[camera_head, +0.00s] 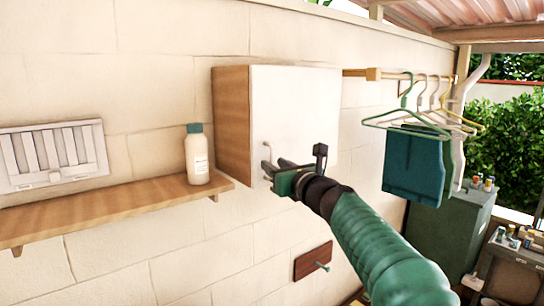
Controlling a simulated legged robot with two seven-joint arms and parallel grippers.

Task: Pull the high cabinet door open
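The high cabinet (232,122) hangs on the block wall, with a wooden side and a white front door (295,105). The door looks shut, flush with the cabinet body. A small metal handle (267,151) sits low near the door's left edge. My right gripper (275,166), on a green arm from the lower right, is at the handle. Its two fingers look apart, with a gap between them. Whether they touch or straddle the handle is not clear, since the gripper partly covers it. My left gripper is not in view.
A wooden shelf (120,209) with a white bottle (197,157) is left of the cabinet. A vent (53,155) is above the shelf. A rail with hangers and a teal cloth (414,165) is to the right. A wall hook board (312,261) is below.

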